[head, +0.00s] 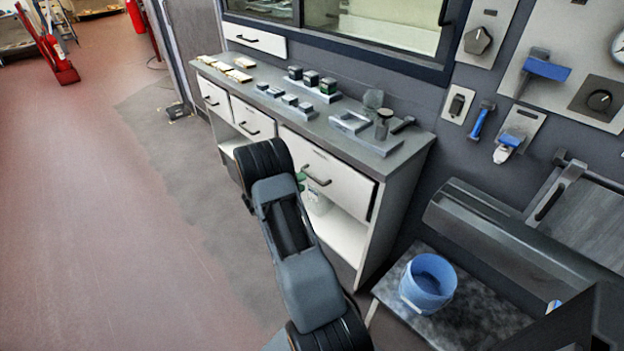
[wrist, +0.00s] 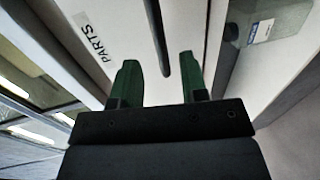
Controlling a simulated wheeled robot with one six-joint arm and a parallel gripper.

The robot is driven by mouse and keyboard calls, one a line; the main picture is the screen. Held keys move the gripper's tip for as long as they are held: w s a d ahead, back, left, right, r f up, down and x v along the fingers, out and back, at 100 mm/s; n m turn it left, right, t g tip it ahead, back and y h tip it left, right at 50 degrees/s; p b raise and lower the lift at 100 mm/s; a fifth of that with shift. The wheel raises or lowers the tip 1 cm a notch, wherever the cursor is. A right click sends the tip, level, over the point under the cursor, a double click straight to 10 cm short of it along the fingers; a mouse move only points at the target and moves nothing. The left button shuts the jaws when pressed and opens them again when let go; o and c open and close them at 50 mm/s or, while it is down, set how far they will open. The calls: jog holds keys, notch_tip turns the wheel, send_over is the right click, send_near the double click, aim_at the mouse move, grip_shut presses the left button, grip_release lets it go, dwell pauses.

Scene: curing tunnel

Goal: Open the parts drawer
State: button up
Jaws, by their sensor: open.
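The parts drawer (wrist: 113,20) has a white front with a black "PARTS" label (wrist: 95,43) in the wrist view. Its dark bar handle (wrist: 158,35) runs down from the top edge, and its near end shows between my fingertips. My gripper (wrist: 160,68) is open, with a green finger on each side of the handle's line. I see no finger touching the handle; the depth gap is hard to judge. The drawer looks shut.
The grey bench top (head: 222,80) carries small blocks and tools. An open shelf (head: 343,235) lies below the drawers; a grey-green container (wrist: 275,22) shows in the wrist view. A blue bucket (head: 428,282) stands on a low table at right.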

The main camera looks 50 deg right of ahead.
aim_at(312, 176)
jog(key=shift+x, duration=3.05)
grip_shut()
